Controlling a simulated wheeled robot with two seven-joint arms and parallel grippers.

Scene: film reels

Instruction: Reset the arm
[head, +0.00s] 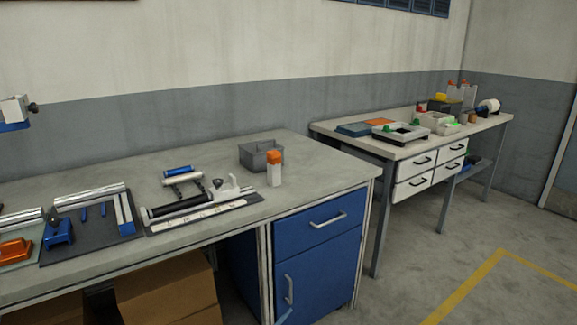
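Neither of my grippers shows in the head view. The near workbench (290,155) has a grey top and carries the film gear. On it stand a grey caddy (258,155) and a clear bottle with an orange cap (275,168). A tool with a black roller and a white ruler-like strip (200,207) lies near the front edge. Behind it is a small frame with blue and white rollers (181,176). A dark mat (95,228) with a blue clamp (59,231) lies farther left. An orange item (14,249) is cut by the left edge.
A second table (350,128) with white drawers stands at the right, holding trays and bottles. A blue cabinet (318,255) and a cardboard box (170,297) are under the near bench. A white and blue device (15,110) shows at the left edge. The right floor is clear.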

